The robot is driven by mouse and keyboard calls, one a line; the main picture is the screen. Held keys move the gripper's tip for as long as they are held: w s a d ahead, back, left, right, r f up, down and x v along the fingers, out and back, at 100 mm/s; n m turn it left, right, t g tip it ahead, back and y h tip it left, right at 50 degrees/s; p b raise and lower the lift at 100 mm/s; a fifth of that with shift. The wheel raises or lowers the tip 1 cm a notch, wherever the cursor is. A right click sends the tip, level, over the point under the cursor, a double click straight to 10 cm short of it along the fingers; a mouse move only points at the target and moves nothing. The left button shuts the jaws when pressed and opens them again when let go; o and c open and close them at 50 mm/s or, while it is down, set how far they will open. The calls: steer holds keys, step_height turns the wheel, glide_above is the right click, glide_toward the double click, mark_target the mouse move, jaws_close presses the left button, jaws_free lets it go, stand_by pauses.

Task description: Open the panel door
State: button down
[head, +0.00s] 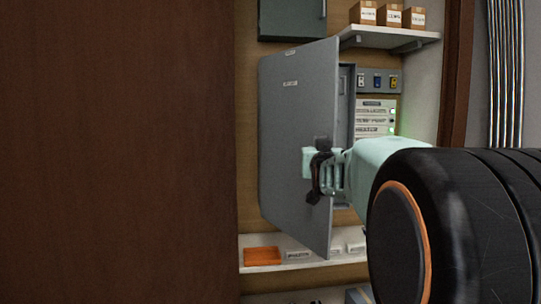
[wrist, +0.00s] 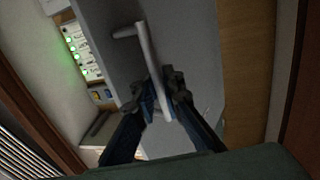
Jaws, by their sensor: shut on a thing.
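The grey panel door (head: 292,130) stands partly open in the head view, swung out from the cabinet, with its left side near the back wall and its right edge toward me. My gripper (head: 318,178) is at the lower right part of the door. In the wrist view my gripper (wrist: 170,92) is shut on the door's grey bar handle (wrist: 147,52), with the fingers around its lower part. The door face (wrist: 196,50) fills the middle of that view. In the head view the gripper and arm hide most of the handle.
Inside the cabinet are labelled breaker rows (head: 374,118) with green lights. Above is a shelf (head: 385,38) with small boxes. Below is a shelf (head: 292,262) with an orange tray (head: 262,256). A brown panel (head: 118,150) blocks the left side. Metal pipes (head: 506,70) run at the right.

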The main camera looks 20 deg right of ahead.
steer(key=shift+s+a+f, duration=0.1)
steer(key=shift+s+f, duration=0.05)
steer(key=shift+f, duration=0.15)
stand_by(0.4)
steer(key=c, duration=2.2)
jaws_free()
steer(key=shift+s+r, duration=0.15)
steer(key=shift+o, duration=0.6)
steer(key=shift+a+r, duration=0.1)
